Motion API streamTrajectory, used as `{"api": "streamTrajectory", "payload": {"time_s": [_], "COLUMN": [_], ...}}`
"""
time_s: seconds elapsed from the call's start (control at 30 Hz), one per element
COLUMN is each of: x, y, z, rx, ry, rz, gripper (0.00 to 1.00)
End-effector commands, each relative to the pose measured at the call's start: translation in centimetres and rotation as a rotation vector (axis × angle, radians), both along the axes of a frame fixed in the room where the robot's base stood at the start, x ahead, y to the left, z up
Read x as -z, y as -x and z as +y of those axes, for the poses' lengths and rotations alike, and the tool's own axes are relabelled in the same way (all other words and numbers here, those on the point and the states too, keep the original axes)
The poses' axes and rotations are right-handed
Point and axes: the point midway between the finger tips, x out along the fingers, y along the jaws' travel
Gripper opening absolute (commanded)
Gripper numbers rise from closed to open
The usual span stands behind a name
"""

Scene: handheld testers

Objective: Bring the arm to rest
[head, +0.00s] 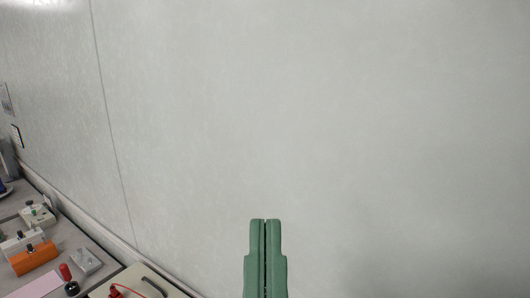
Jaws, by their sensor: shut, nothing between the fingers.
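My gripper (265,222) shows at the bottom centre of the head view. Its two green fingers point up in the picture and lie side by side, closed together with only a thin dark line between them. Nothing is held. The gripper is in front of the bare pale wall (320,120), clear of the objects at the lower left. The rest of my arm is out of view.
A grey worktop (62,232) runs along the wall at the lower left. On it are an orange device (34,259), pale testers (38,215), a metal block (86,261), a red cylinder (65,271) and a pink sheet (40,286). A beige case (158,285) stands nearest the gripper.

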Motion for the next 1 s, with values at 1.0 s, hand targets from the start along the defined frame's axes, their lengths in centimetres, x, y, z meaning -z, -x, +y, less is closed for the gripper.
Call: {"api": "streamTrajectory", "payload": {"time_s": [1.0], "x": [-32.5], "y": [-0.2], "z": [0.4], "rx": [-0.018], "ry": [-0.011], "rz": [0.004], "gripper": [0.00]}}
